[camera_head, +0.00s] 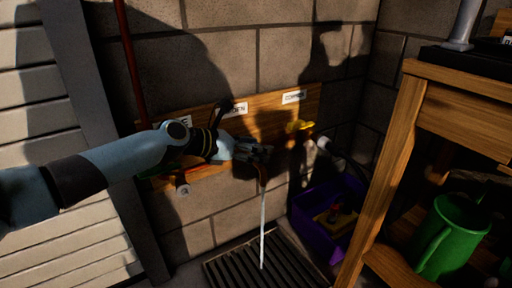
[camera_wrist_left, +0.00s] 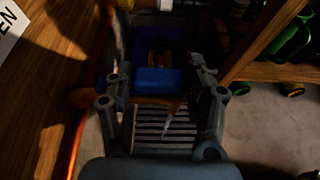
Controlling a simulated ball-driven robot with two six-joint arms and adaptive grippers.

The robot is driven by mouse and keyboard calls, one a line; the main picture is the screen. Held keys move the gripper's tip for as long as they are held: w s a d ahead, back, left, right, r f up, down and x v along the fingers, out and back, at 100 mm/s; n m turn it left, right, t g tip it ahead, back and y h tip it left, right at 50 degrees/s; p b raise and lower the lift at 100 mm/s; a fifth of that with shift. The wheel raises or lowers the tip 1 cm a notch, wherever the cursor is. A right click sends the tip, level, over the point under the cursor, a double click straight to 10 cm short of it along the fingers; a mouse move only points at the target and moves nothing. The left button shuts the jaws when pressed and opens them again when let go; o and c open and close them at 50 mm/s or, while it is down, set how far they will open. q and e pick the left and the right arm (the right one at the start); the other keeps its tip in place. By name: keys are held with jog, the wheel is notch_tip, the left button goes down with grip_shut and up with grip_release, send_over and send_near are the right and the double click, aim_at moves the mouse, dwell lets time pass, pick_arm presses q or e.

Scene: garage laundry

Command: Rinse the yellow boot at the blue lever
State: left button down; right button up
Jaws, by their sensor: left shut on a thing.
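My left gripper (camera_head: 255,152) is at the wall board, around the middle tap. In the left wrist view its fingers (camera_wrist_left: 161,85) close on both sides of a blue piece (camera_wrist_left: 158,83), which looks like the blue lever. In the head view the gripper hides the lever. A copper-coloured spout (camera_head: 262,174) shows just below the gripper. A thin stream of water (camera_head: 262,230) falls from it onto the floor grate (camera_head: 225,272). No boot is clearly recognisable; a dim yellow shape (camera_head: 323,217) lies in the purple tub (camera_head: 308,206). My right gripper is out of view.
A yellow lever (camera_head: 298,127) sits on the wooden wall board (camera_head: 312,100), right of my gripper. A red pole (camera_head: 127,50) rises at the left.

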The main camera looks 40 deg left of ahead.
pick_arm(q)
jog(key=m+g+h+b, duration=0.1)
jog(key=s+a+m+h, duration=0.1)
jog(key=m+h, duration=0.1)
jog(key=shift+s+g+b, duration=0.15)
jog(key=shift+g+b, duration=0.2)
jog(key=shift+g, duration=0.05)
jog(key=shift+c, duration=2.2)
grip_release()
jog(key=v, duration=1.2)
jog(key=shift+f, duration=0.15)
